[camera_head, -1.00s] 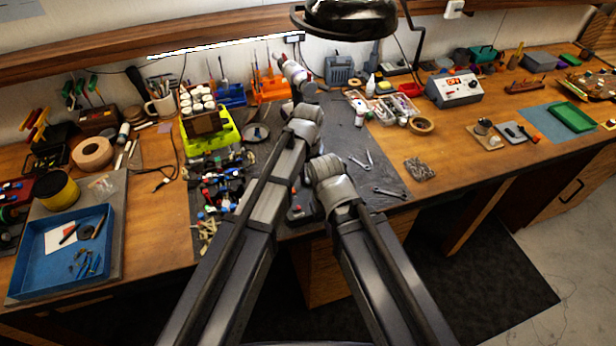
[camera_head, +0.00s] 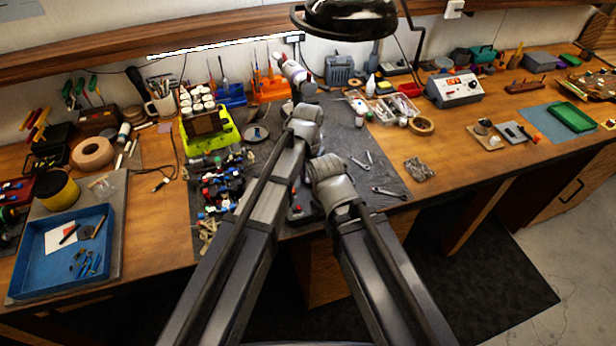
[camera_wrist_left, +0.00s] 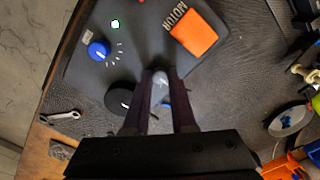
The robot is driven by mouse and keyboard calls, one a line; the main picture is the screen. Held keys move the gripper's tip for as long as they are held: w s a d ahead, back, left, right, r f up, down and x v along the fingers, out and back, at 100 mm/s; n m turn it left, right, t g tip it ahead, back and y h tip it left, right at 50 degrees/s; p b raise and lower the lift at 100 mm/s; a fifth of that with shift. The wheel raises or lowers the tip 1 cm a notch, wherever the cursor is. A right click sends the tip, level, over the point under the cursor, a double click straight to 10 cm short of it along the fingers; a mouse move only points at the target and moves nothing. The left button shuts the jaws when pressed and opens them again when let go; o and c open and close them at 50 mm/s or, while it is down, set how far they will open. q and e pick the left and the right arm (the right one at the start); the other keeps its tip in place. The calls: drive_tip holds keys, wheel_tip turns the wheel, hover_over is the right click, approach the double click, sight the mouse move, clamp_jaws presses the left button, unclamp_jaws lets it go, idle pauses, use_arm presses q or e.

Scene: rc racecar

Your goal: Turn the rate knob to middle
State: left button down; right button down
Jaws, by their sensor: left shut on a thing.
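A dark control box fills the upper middle of the left wrist view (camera_wrist_left: 85,72); part of it with a red button shows in the head view (camera_head: 298,212). It bears a blue knob (camera_wrist_left: 97,50) with a white pointer and tick marks, and a black round dial (camera_wrist_left: 118,99). My left gripper (camera_wrist_left: 160,80) is shut on a small grey knob (camera_wrist_left: 160,78), with some blue showing between the fingers. The label and pointer of the held knob cannot be read. In the head view my left forearm hides the fingers. My right gripper is not visible.
Wrenches (camera_head: 388,192) lie to the right on the dark mat. A round dish (camera_head: 256,133) and small parts lie left of my forearm.

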sight(308, 182)
use_arm(q)
drive_tip(key=c, duration=0.7)
unclamp_jaws()
drive_tip(key=shift+c, duration=0.2)
wheel_tip(308, 182, up, 8)
drive_tip(key=p, duration=0.8)
drive_tip(key=shift+f, duration=0.1)
drive_tip(key=shift+s+f, duration=0.1)
drive_tip(key=shift+s, duration=0.1)
drive_tip(key=s+a+f+b, duration=0.2)
drive_tip(key=s+a, duration=0.1)
drive_tip(key=s, duration=0.5)
drive_tip(key=s+a+f+n+y+b, duration=0.1)
drive_tip(key=s+a+f+b, duration=0.1)
drive_tip(key=s, duration=0.7)
drive_tip(key=shift+a+f+b, duration=0.4)
drive_tip(key=shift+a+b, duration=0.15)
drive_tip(key=shift+b, duration=0.15)
